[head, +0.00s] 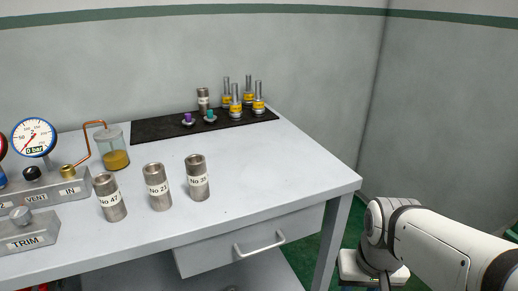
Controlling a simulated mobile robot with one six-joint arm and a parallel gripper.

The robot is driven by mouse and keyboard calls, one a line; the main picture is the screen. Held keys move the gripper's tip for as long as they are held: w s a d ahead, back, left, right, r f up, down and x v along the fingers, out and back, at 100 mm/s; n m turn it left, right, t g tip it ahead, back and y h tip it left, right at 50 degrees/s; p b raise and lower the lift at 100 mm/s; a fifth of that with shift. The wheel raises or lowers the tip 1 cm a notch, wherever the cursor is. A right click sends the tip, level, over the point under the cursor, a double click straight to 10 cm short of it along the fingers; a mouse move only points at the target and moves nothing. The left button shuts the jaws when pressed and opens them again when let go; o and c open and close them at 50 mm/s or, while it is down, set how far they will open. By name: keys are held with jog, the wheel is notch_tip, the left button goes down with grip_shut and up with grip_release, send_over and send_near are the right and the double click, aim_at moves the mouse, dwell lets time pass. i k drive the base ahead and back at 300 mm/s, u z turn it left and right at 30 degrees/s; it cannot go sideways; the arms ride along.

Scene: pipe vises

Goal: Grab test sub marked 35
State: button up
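Three grey metal cylindrical subs with white labels stand upright in a row on the white table. The right one (197,178) has a label that seems to read No.35, though its last digit is small and blurred. The middle one (157,187) has a label starting No.2, and the left one (110,198) has one starting No.4. Another labelled metal cylinder (203,101) stands on the black mat at the back; its label is too small to read. Part of my white arm shows at the lower right, beyond the table's right edge. My gripper's fingers cannot be seen.
The black mat (155,127) also holds small purple and teal-topped parts and several yellow-banded fittings (258,99). A glass jar (115,149) with amber liquid, a gauge (34,137) and grey valve blocks (30,232) stand left. The table's right side is clear.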

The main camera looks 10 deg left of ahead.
aim_at(198, 179)
jog(key=z, duration=0.4)
jog(key=k, duration=1.2)
jog(key=u, duration=1.25)
jog(key=i, duration=1)
jog(key=u, duration=0.05)
